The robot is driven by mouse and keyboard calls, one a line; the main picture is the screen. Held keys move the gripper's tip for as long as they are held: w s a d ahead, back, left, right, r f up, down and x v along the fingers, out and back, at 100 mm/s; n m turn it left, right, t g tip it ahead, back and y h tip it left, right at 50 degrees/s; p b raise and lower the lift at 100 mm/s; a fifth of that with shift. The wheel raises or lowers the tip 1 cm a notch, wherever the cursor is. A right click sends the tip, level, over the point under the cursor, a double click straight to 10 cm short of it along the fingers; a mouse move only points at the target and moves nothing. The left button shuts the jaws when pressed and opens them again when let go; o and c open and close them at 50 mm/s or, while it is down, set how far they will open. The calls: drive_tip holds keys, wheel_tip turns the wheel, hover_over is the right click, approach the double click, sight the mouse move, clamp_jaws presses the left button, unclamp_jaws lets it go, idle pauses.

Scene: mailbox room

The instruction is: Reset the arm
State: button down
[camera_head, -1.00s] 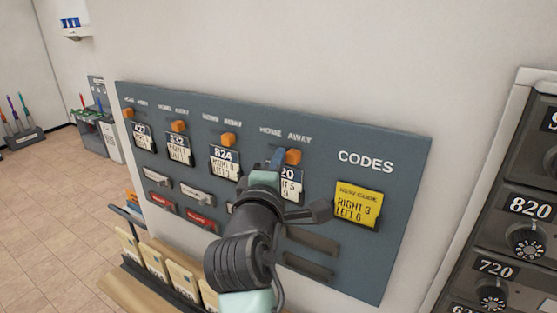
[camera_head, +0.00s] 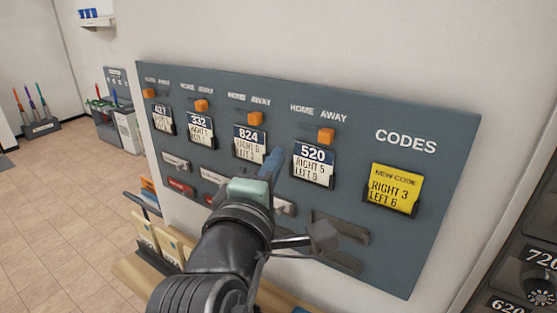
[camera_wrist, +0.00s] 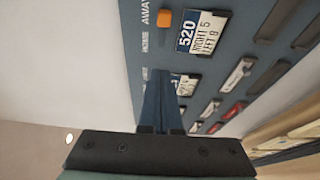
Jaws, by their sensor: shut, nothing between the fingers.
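My gripper (camera_head: 272,162) is in front of the grey-blue codes board (camera_head: 408,262) on the wall, between and below the 824 and 520 cards. In the wrist view its blue fingers (camera_wrist: 161,100) are together with nothing between them, pointing along the board. The arm hides part of the board's lower row. The 520 card (camera_head: 314,164) is clear of the gripper, and its orange slider (camera_head: 326,136) sits above it. Whether the fingertips touch the board cannot be told.
A yellow new-code card (camera_head: 394,188) is at the board's right. Dial mailboxes (camera_head: 540,270) stand at the far right. A wooden ledge (camera_head: 130,271) with cream cards (camera_head: 144,231) is below left.

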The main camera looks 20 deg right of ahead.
drive_tip(key=shift+s+d, duration=0.1)
idle(0.3)
drive_tip(key=s+a+r+m+t+y+b, duration=0.2)
drive_tip(key=s+a+r+m+t+y, duration=0.3)
drive_tip(key=r, duration=0.5)
drive_tip(key=s+a+r+m+t+y+b, duration=0.2)
drive_tip(key=s+a+r+m+t+y, duration=0.2)
drive_tip(key=s+a+r+m+t, duration=0.2)
wheel_tip(320, 180, up, 4)
drive_tip(key=s+a+t, duration=0.1)
drive_tip(key=a, duration=0.1)
drive_tip(key=shift+s+a+y, duration=0.35)
drive_tip(key=shift+s+y, duration=0.05)
drive_tip(key=shift+f, duration=0.25)
